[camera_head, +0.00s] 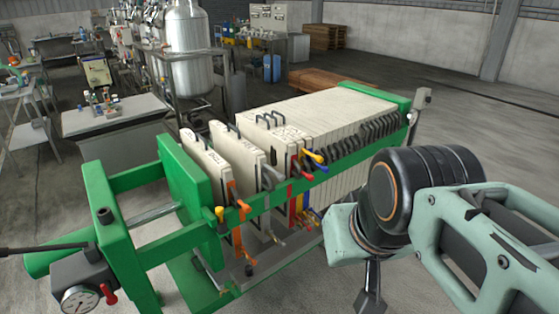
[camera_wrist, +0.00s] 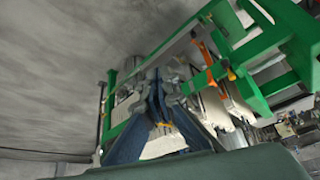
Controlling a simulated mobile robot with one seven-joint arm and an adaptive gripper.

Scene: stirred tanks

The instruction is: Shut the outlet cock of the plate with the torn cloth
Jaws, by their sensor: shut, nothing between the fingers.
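The filter press has a green frame (camera_head: 185,200) and white plates (camera_head: 330,112) in a row. Cocks with levers line its near side: an orange one (camera_head: 238,190), a grey one (camera_head: 272,176), a red one (camera_head: 305,173) and a yellow-and-blue one (camera_head: 317,157), with several dark ones (camera_head: 370,135) farther along. I cannot tell which plate has the torn cloth. My gripper (camera_head: 370,298) points down to the right of the press, apart from it in the head view. In the wrist view my gripper (camera_wrist: 157,82) is shut and empty, with the press beyond its fingertips.
A gauge (camera_head: 80,299) with a red handle sits at the near left end of the press. A grey tray (camera_head: 255,263) lies under the plates. A steel tank (camera_head: 188,45) and benches (camera_head: 115,118) stand behind. The floor to the right is clear.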

